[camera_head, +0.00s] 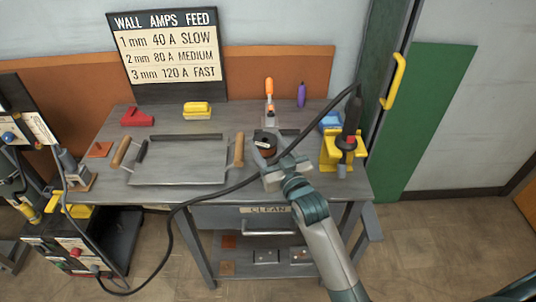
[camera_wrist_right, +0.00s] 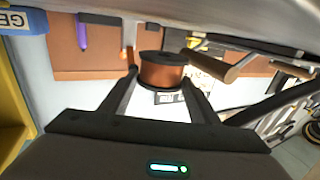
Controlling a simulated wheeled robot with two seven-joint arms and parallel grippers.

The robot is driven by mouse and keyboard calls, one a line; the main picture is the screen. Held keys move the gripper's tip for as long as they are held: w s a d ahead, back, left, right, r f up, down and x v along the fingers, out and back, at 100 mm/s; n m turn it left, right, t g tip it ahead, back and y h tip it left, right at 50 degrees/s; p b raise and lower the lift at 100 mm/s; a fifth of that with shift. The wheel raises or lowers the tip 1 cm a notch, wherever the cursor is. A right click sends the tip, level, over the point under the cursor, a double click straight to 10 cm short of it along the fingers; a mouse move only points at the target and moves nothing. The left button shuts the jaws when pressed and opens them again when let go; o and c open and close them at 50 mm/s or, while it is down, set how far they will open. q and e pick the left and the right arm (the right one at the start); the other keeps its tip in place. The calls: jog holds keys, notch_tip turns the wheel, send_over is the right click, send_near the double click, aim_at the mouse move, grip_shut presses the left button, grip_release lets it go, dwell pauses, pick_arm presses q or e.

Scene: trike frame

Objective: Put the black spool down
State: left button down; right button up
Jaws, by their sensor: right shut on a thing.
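The black spool (camera_head: 265,146) has dark flanges and a copper-brown winding. It is near the front right of the grey workbench (camera_head: 210,122), right of the tray's right handle. My right gripper (camera_head: 270,165) is shut on it from the front. In the right wrist view the spool (camera_wrist_right: 162,72) sits between the two fingers of the gripper (camera_wrist_right: 160,85), and its winding faces the camera. I cannot tell whether its underside touches the bench. My left gripper is not in view.
A grey tray (camera_head: 180,165) with wooden handles lies left of the spool. A yellow holder (camera_head: 330,152) with a black torch (camera_head: 350,120) stands to the right. A black cable (camera_head: 220,190) crosses the bench front.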

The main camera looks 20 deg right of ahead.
aim_at(269, 157)
jog(key=shift+f, duration=1.85)
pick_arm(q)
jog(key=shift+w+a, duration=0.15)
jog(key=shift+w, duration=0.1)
pick_arm(e)
jog(key=shift+f, duration=0.1)
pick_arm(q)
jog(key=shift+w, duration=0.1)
pick_arm(e)
jog(key=shift+f, duration=0.1)
jog(key=o, duration=1.3)
jog(key=shift+f, duration=0.1)
jog(key=shift+s, duration=0.55)
jog(key=s, duration=0.7)
jog(key=s+d, duration=0.1)
jog(key=s, duration=0.2)
jog(key=shift+s+d+b, duration=0.1)
jog(key=shift+s+b, duration=0.15)
jog(key=shift+b, duration=0.1)
jog(key=shift+s, duration=0.15)
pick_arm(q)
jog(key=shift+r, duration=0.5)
pick_arm(e)
jog(key=shift+r, duration=0.2)
